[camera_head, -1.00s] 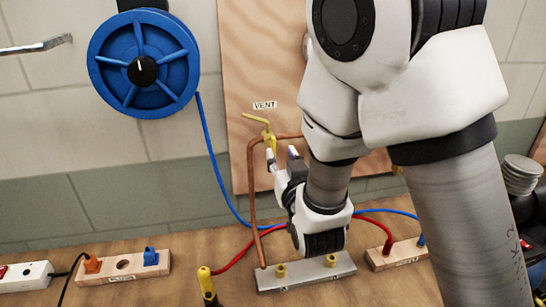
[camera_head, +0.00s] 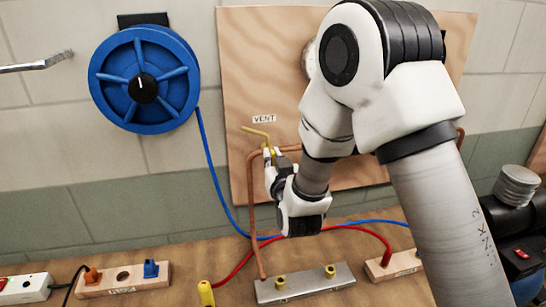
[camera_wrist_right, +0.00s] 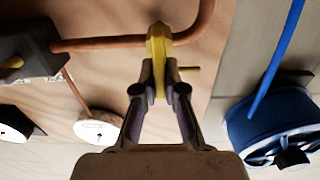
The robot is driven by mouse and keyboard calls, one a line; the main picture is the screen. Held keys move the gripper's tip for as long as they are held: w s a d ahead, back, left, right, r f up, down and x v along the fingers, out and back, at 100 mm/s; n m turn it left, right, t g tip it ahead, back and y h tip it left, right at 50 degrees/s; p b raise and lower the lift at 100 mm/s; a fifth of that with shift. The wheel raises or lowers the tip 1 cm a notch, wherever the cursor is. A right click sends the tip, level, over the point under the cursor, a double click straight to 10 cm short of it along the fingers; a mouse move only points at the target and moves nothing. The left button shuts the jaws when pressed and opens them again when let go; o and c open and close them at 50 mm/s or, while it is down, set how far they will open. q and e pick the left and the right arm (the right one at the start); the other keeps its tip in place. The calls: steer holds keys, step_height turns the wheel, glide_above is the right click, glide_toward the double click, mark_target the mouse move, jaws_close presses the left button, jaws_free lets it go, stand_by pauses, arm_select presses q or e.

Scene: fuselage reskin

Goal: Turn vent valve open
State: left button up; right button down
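The yellow vent valve (camera_head: 266,137) sits on the copper pipe, under the VENT label (camera_head: 264,118) on the plywood panel. Its thin yellow lever points left and slightly up in the head view. My right gripper (camera_head: 272,153) is at the valve, its fingertips on either side of the yellow part. In the right wrist view, the fingers (camera_wrist_right: 160,68) close in on the yellow valve (camera_wrist_right: 158,45), and a short yellow bar sticks out to the right behind one finger. The fingers appear to touch it; part of the lever is hidden. My left gripper is out of view.
The copper pipe (camera_head: 251,205) drops to a grey metal block (camera_head: 305,284) on the bench. A blue reel (camera_head: 145,88) hangs left of the panel, its blue hose passing near the pipe. A metal tool end (camera_head: 38,63) juts in at left. Wooden socket blocks (camera_head: 123,280) stand on the bench.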

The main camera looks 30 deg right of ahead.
steer(key=shift+f+n, duration=0.1)
steer(key=shift+n, duration=0.3)
steer(key=n+b, duration=0.1)
steer(key=n, duration=0.3)
steer(key=a+n+b, duration=0.1)
steer(key=n, duration=0.3)
steer(key=f+n+b, duration=0.1)
steer(key=n, duration=0.3)
steer(key=shift+w+a+n, duration=0.15)
steer(key=shift+a+n, duration=0.1)
steer(key=shift+n, duration=0.05)
steer(key=shift+f+n+b, duration=0.15)
steer(key=shift+n, duration=0.95)
steer(key=shift+f+n+b, duration=0.15)
steer(key=shift+n, duration=0.95)
steer(key=c, duration=1.2)
jaws_free()
steer(key=shift+c, duration=0.2)
steer(key=shift+w, duration=0.1)
